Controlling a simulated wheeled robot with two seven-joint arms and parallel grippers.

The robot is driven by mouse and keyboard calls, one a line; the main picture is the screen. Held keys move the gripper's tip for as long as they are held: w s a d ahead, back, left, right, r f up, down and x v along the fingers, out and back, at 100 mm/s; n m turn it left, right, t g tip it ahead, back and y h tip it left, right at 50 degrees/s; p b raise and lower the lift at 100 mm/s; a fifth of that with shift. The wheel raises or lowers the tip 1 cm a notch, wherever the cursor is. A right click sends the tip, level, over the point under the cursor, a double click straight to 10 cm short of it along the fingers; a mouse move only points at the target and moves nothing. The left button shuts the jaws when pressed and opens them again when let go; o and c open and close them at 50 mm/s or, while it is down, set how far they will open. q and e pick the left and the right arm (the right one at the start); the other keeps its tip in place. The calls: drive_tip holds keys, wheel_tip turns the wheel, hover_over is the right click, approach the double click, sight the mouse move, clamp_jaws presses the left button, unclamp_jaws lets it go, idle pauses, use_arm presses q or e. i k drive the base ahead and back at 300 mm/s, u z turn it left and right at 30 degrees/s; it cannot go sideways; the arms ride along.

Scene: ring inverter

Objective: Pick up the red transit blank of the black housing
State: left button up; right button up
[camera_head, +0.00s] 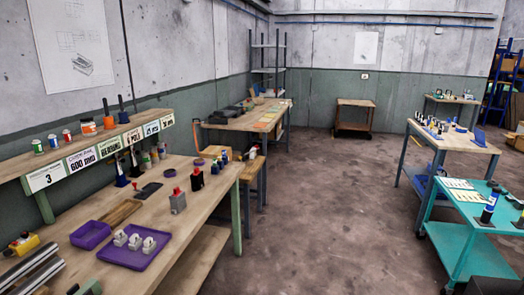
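A small black housing (197,183) stands upright toward the back right of the near wooden bench (150,217). A small red blank (197,171) sits on its top. A grey housing (178,204) with a red piece (177,190) on top stands in front of it, nearer to me and apart from it. Neither of my grippers shows in the head view.
A purple tray (155,257) with several white parts and a purple bin (90,235) are at the bench's front. A labelled shelf (85,150) runs above its back. Open floor (320,220) lies to the right, before a teal cart (470,215).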

sight(198, 182)
drive_tip(key=z, duration=0.6)
drive_tip(key=i, duration=4.75)
drive_tip(key=u, duration=2.85)
